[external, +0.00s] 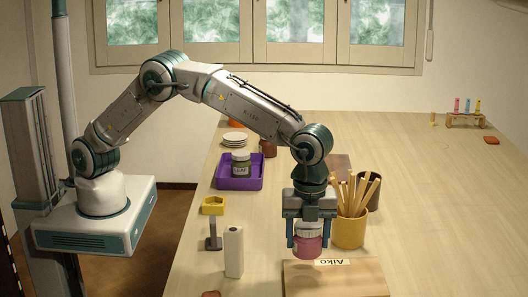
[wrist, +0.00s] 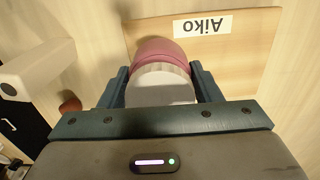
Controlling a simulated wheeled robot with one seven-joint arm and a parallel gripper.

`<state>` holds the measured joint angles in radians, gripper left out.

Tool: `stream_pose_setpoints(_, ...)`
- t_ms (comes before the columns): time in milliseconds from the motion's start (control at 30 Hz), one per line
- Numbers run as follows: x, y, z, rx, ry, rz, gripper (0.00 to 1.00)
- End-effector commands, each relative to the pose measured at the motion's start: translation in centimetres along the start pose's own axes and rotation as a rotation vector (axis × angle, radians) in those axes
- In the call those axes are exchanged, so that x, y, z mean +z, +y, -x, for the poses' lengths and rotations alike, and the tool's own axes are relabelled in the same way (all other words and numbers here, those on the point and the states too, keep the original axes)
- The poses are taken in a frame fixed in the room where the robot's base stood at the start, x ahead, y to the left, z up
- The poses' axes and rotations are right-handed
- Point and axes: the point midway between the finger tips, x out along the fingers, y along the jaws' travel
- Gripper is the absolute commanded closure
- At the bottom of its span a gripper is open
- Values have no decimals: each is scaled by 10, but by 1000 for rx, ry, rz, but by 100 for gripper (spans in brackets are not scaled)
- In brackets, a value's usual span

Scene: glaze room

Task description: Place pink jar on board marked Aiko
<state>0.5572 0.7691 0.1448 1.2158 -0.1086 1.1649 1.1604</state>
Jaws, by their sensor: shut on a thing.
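The pink jar (external: 308,243) has a pale lid and is held upright between the fingers of my gripper (external: 308,238). In the wrist view the jar (wrist: 162,52) sits between the two blue fingers (wrist: 160,88). The wooden board (external: 335,281) with a white label reading "Aiko" (external: 331,262) lies at the front of the table. In the wrist view the board (wrist: 255,52) and its label (wrist: 203,24) show beyond the jar. The jar overlaps the board's back left part in view; I cannot tell whether it touches the board.
A yellow pot (external: 349,230) of wooden sticks stands close behind right of my gripper. A white block (external: 234,252) and a dark stand (external: 212,235) are to the left. A purple tray (external: 228,184) holds a green jar (external: 241,165). The table's right side is mostly clear.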

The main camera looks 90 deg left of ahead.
Motion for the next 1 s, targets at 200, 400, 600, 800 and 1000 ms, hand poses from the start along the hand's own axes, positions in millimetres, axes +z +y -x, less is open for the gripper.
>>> stream_pose_setpoints(200, 2, -3, -19, 2, 0, -1, 72)
stream_pose_setpoints(400, 2, -3, -41, -1, 1, -1, 72)
stream_pose_setpoints(600, 2, -4, -42, -2, 2, -1, 72)
stream_pose_setpoints(800, 2, -3, -46, 0, 1, -1, 34)
stream_pose_setpoints(1000, 2, -3, -45, 0, 1, -1, 21)
